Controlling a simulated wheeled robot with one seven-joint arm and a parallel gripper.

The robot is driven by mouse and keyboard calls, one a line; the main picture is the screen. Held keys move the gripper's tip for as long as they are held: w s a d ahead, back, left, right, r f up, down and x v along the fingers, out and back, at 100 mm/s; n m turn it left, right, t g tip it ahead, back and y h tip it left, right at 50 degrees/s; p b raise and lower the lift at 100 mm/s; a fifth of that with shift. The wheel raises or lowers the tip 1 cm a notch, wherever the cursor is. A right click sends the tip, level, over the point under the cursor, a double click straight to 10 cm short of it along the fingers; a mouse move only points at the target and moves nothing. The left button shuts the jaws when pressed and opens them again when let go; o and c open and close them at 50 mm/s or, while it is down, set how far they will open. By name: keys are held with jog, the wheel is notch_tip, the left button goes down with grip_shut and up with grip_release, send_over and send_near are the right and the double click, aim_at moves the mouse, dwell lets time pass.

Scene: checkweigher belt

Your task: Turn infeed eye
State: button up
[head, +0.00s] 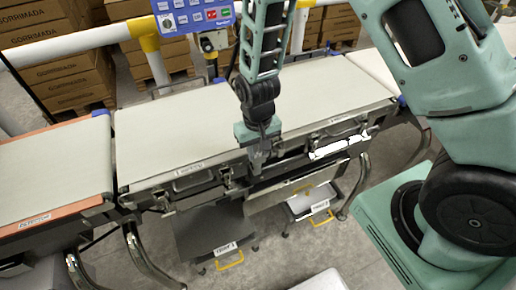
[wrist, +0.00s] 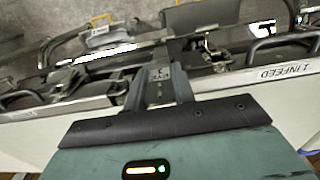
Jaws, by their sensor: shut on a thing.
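The infeed eye (wrist: 160,74) is a small grey piece with a dark marking on its face, seen between my fingertips in the wrist view. My gripper (wrist: 160,84) is shut on it, one finger on each side. In the head view my gripper (head: 259,160) points down at the front side rail of the middle belt (head: 250,105), and its fingers hide most of the eye there. A white INFEED label (wrist: 284,73) sits on the rail in the wrist view. Which way the eye is turned is hard to tell.
Metal handles and latches line the rail on both sides of my gripper. Below are bins with yellow handles (head: 229,265). An orange-edged belt (head: 50,175) stands at left. A blue control panel (head: 192,17) and cardboard boxes (head: 55,70) are behind. The belt top is clear.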

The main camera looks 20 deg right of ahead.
dwell(0.4)
jog(key=o, duration=1)
jog(key=shift+r, duration=0.1)
notch_tip(320, 180, up, 17)
jog(key=shift+r+b, duration=0.15)
jog(key=shift+b, duration=0.45)
